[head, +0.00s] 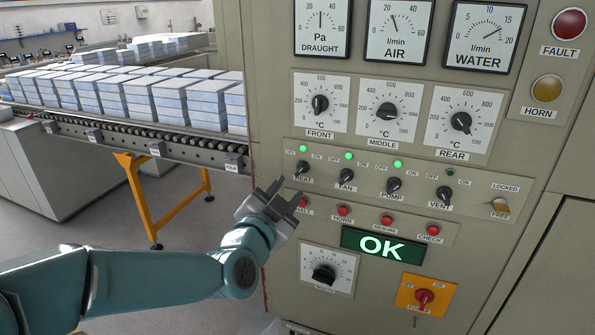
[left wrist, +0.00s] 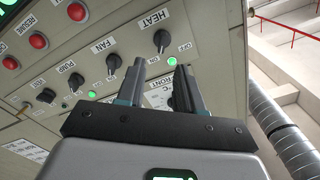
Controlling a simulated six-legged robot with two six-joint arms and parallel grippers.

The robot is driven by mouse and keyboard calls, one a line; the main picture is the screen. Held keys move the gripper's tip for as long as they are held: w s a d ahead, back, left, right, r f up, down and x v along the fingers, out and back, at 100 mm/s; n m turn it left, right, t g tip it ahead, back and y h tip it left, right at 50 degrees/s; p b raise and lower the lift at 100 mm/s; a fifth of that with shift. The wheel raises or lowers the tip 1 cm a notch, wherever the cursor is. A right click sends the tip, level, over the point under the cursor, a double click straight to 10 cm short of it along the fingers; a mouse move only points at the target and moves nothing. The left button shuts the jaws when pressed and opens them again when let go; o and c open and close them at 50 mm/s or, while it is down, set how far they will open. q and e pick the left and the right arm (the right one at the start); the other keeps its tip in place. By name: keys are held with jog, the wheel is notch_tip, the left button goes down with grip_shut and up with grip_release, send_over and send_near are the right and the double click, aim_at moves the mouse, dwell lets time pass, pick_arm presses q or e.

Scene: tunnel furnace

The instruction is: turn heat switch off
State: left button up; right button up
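The heat switch (head: 302,168) is a black rotary knob at the left end of a row on the beige control panel, with OFF and ON marks above it. Its green lamp (head: 302,149) is lit. My left gripper (head: 284,190) is just left of and below the knob in the head view. In the left wrist view the gripper (left wrist: 160,65) is open and empty, its two fingers apart and pointing at the heat switch (left wrist: 161,38). The knob shows just beyond the fingertips, and no contact is visible. My right gripper is not in view.
Fan (head: 347,175), pump (head: 394,185) and vent (head: 444,196) knobs sit right of the heat switch. Red push buttons (head: 343,211) lie close below, above a green OK display (head: 382,244). A roller conveyor (head: 150,142) with stacked blocks runs left of the panel.

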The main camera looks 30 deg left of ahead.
aim_at(300, 172)
pick_arm(q)
jog(key=x, duration=0.3)
jog(key=p+x, duration=0.1)
jog(key=x, duration=0.2)
jog(key=shift+w+a+p, duration=0.25)
jog(key=shift+a+p, duration=0.05)
jog(key=shift+w, duration=0.2)
jog(key=shift+w+a, duration=0.1)
jog(key=shift+a, duration=0.05)
jog(key=shift+f, duration=0.1)
jog(key=shift+c, duration=0.3)
grip_shut()
